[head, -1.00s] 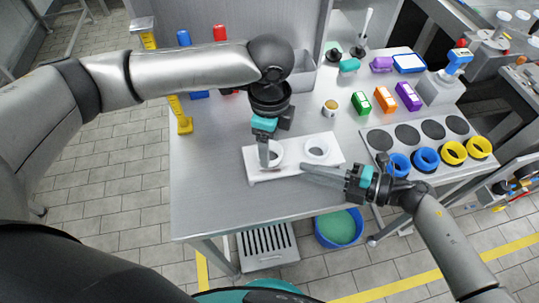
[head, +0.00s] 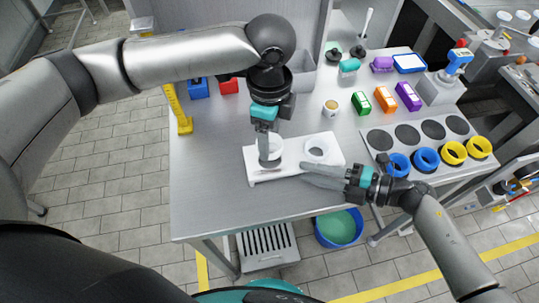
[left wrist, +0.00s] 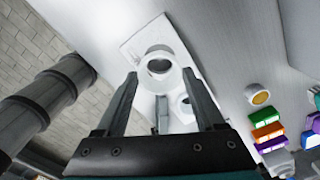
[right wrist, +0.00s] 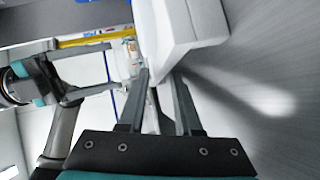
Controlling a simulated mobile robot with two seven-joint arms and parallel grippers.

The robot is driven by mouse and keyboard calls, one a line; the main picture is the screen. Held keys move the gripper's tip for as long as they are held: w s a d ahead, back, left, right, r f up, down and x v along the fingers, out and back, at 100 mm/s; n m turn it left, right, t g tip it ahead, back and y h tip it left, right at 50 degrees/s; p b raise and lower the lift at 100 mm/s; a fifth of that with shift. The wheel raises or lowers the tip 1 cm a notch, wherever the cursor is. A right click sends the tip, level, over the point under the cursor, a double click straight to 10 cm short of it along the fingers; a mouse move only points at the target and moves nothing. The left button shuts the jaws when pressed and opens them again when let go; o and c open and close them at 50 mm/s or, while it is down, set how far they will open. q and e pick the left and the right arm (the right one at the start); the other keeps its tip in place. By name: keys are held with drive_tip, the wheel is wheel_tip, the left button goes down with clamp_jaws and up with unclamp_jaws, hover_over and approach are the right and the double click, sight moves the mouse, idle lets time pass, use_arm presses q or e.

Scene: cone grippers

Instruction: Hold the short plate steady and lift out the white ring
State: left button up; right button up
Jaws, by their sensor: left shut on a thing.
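The short white plate (head: 294,170) lies on the grey table near its front edge, with a round hole at its right end. My left gripper (head: 268,160) points down and is shut on the white ring (head: 277,148), at the plate's left end. In the left wrist view, the ring (left wrist: 158,52) sits between the fingertips, over the plate (left wrist: 133,47). The ring seems raised, but whether it is fully clear of the plate is hard to tell. My right gripper (head: 303,173) is at the plate's front edge, fingers somewhat apart; their contact with it is unclear.
A cup (head: 331,107) and green (head: 360,102), orange (head: 386,99) and purple (head: 409,96) boxes stand behind, to the right. A panel with dark discs (head: 406,133) and blue and yellow rings is at the right. The table left of the plate is clear.

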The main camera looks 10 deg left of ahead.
drive_tip(key=o, duration=0.3)
drive_tip(key=v, duration=1.2)
drive_tip(key=shift+r, duration=0.15)
drive_tip(key=shift+d, duration=0.1)
